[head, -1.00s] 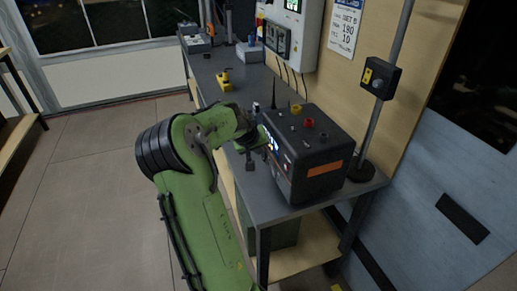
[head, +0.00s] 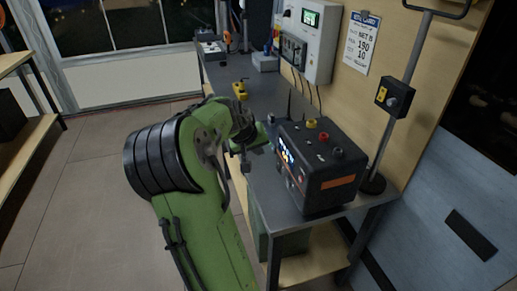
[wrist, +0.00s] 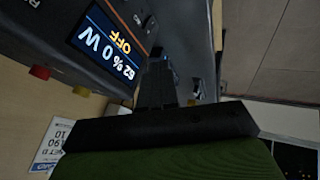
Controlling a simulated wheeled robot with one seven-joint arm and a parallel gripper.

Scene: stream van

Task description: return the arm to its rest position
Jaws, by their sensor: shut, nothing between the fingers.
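My green arm (head: 205,215) reaches forward over the near edge of the grey bench (head: 285,205). My gripper (head: 245,165) is small and dark in the head view, just left of the front of a black power unit (head: 332,165). In the wrist view my gripper (wrist: 158,68) shows its fingers together with nothing held. The power unit's lit display (wrist: 105,45) is close beside it there, upside down, reading 62 %, 0 W and OFF. I cannot tell the exact gap between gripper and unit.
A yellow tool (head: 240,90) lies farther back on the bench. A wall box with a screen (head: 309,38) and a pole with a switch box (head: 394,97) stand at the right. The floor (head: 85,190) left of the bench is clear. A shelf (head: 25,150) stands far left.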

